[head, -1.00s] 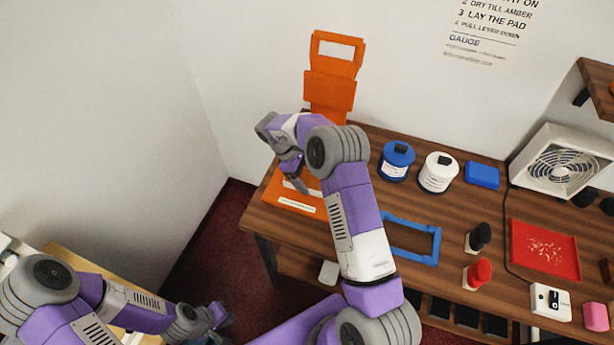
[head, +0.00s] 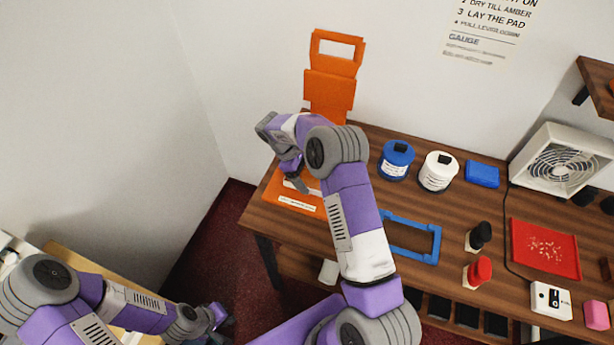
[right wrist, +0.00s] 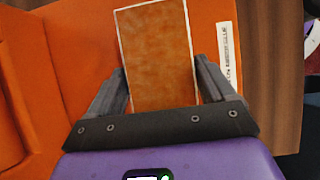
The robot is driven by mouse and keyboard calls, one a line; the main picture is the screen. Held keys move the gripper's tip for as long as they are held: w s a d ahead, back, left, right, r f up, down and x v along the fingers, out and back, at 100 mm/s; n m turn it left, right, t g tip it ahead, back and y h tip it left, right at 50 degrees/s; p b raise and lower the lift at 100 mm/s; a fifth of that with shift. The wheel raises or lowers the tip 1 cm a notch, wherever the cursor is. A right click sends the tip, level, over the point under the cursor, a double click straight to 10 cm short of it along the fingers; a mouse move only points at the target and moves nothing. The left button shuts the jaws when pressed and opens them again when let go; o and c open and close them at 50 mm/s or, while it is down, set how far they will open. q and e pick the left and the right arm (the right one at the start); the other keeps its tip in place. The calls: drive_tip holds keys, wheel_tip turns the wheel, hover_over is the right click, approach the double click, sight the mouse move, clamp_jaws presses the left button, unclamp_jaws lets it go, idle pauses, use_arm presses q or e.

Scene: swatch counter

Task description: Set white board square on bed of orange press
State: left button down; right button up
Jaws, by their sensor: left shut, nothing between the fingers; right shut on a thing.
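The orange press stands at the left end of the counter with its upper plate (head: 330,95) raised upright. Its flat bed (right wrist: 75,55) fills much of the right wrist view. The white board (right wrist: 158,50), its face amber-brown with a thin white border, is over that bed. My right gripper (right wrist: 163,82) is shut on the board's near end, a finger at each side. The board looks slightly turned; whether it touches the bed I cannot tell. In the head view my right arm hides most of it. My left gripper (head: 222,318) is low at the lower left, shut and empty.
A label strip (right wrist: 226,55) lies along the bed's edge. Right of the press are a blue jar (head: 396,162), a white jar (head: 438,172), a blue frame (head: 412,238), black and red-topped stampers, a red tray (head: 545,249) and a fan (head: 562,160).

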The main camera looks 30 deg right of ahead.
drive_tip(key=shift+s+a+f, duration=0.15)
drive_tip(key=shift+s+f, duration=0.15)
drive_tip(key=shift+f, duration=0.3)
drive_tip(key=o, duration=1)
drive_tip(key=shift+r, duration=0.15)
drive_tip(key=p+v, duration=0.1)
drive_tip(key=v, duration=0.7)
drive_tip(key=shift+w+r, duration=0.15)
drive_tip(key=shift+r, duration=0.05)
drive_tip(key=shift+r, duration=0.1)
